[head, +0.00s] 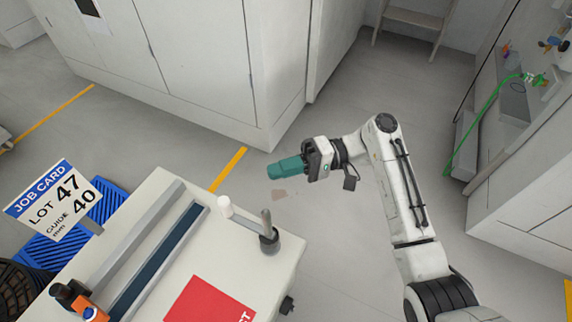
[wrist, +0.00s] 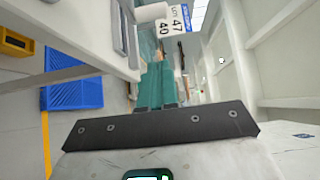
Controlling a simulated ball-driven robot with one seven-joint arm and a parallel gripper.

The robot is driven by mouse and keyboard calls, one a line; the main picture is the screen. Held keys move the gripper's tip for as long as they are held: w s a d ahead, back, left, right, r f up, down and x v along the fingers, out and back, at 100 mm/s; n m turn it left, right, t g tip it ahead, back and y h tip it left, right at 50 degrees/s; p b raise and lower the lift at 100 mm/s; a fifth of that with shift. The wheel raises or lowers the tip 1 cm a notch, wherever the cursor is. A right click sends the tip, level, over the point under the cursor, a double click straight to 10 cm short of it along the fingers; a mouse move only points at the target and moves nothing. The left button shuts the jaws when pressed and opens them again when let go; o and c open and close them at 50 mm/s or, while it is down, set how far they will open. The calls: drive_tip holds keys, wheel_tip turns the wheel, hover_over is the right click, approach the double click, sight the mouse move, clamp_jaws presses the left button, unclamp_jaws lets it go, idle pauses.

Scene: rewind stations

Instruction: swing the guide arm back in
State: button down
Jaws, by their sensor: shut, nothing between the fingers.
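The guide arm (head: 246,220) is on the right part of the white rewind station's top (head: 160,262). It runs from a grey upright post (head: 267,228) to a white roller (head: 225,207) at its far-left end, near the end of a dark blue strip. My gripper (head: 270,171) is shut and empty, its teal fingers pointing left, beyond the station's far edge and apart from the arm. In the wrist view the teal fingers (wrist: 155,82) point up the picture, and a white cylinder, seemingly the roller (wrist: 151,12), shows above them.
A job card (head: 52,200) reading LOT 47, GUIDE 40 mm stands at the station's left. A blue pallet (head: 45,250) lies behind it. An orange-and-black part (head: 88,308) sits at the near-left corner. White cabinets (head: 190,65) stand behind; grey floor is clear around my gripper.

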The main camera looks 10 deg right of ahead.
drive_tip(key=s+a+p, duration=0.2)
drive_tip(key=s+a, duration=0.2)
drive_tip(key=a, duration=0.4)
